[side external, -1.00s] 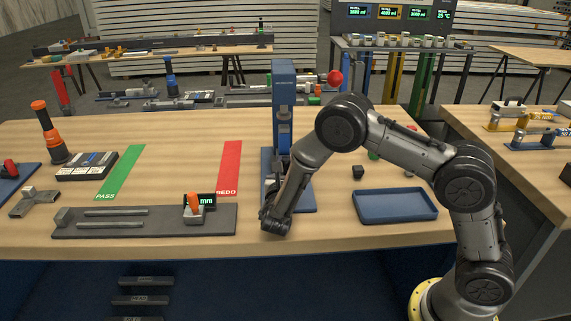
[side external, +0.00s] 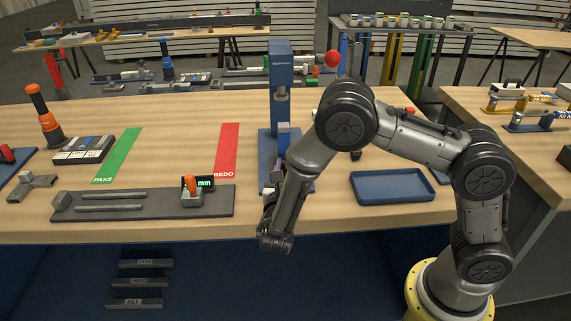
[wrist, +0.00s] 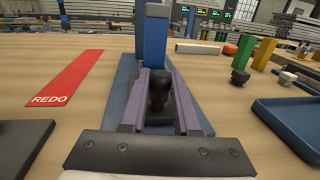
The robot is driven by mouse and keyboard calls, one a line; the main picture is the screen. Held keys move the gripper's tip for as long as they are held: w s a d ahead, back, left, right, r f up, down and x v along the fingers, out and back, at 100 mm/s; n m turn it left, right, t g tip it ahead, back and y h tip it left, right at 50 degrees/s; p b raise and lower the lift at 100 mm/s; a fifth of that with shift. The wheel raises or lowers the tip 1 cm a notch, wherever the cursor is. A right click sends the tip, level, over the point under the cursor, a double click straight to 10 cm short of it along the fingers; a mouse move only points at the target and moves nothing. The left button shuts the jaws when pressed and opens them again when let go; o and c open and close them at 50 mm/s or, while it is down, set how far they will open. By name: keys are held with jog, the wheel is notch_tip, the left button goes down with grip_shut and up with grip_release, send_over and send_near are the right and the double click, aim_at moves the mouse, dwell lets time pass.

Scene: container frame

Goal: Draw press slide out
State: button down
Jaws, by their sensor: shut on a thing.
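The blue press (side external: 281,85) stands upright on its blue base plate near the middle of the bench, with a red ball (side external: 333,58) beside its upper part. In the wrist view, its column (wrist: 156,38) rises straight ahead over the blue base (wrist: 122,85). My gripper (wrist: 157,80) has two purplish fingers, one on each side of a black knob (wrist: 158,92) low in front of the column, and is shut on it. My forearm hides much of the press base's right side in the side view. The slide under the knob is mostly hidden by the gripper.
A blue tray (side external: 392,199) lies right of the press. A red REDO strip (side external: 227,152) and green PASS strip (side external: 118,156) lie to its left. A grey gauge plate (side external: 142,213) lies at the front left. Several small parts (wrist: 240,76) stand at the right.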

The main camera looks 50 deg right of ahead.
jog(key=shift+a, duration=0.1)
jog(key=c, duration=0.6)
grip_release()
jog(key=shift+c, duration=0.2)
jog(key=v, duration=1.4)
